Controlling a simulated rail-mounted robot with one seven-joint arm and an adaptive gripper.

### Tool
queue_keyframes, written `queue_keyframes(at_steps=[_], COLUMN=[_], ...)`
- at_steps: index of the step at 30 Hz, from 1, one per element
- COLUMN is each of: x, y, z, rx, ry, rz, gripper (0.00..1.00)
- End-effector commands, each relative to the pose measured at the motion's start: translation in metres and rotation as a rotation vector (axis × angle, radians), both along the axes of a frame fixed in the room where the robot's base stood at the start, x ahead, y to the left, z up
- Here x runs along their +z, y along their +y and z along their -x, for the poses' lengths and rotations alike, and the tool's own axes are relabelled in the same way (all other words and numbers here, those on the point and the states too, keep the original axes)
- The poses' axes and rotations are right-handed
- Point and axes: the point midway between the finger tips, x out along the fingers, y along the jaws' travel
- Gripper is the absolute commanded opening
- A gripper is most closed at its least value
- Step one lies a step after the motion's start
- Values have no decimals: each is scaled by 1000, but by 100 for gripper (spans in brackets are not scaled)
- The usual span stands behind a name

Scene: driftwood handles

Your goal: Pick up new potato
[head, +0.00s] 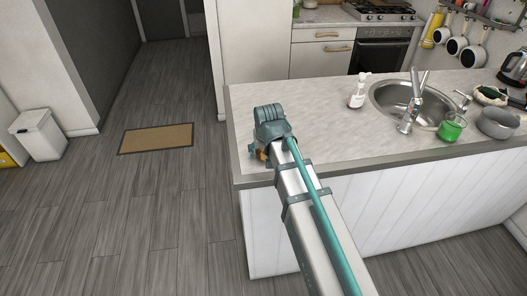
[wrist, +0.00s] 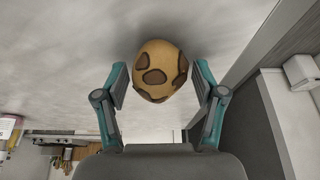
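The new potato (wrist: 160,70) is tan with dark brown patches and rests on the pale grey countertop (head: 340,130). In the wrist view it sits between the two fingers of my gripper (wrist: 161,76). The fingers are open, with a visible gap on each side of the potato. In the head view my arm reaches to the near left corner of the counter and mostly hides the potato and the fingers.
On the counter to the right are a white soap bottle (head: 357,92), a sink (head: 388,94) with a tap, a green glass (head: 452,128) and a grey bowl (head: 497,122). The counter's left edge is close to my gripper. The counter middle is clear.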

Motion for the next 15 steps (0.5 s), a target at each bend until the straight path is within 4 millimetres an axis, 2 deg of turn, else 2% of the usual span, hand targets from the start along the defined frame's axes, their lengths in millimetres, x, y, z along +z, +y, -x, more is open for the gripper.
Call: queue_keyframes(at_steps=[1,8,15], x=[0,0,1], y=[0,0,0], z=[0,0,0], rx=[0,0,0], ry=[0,0,0], rz=[0,0,0], gripper=[55,18,18])
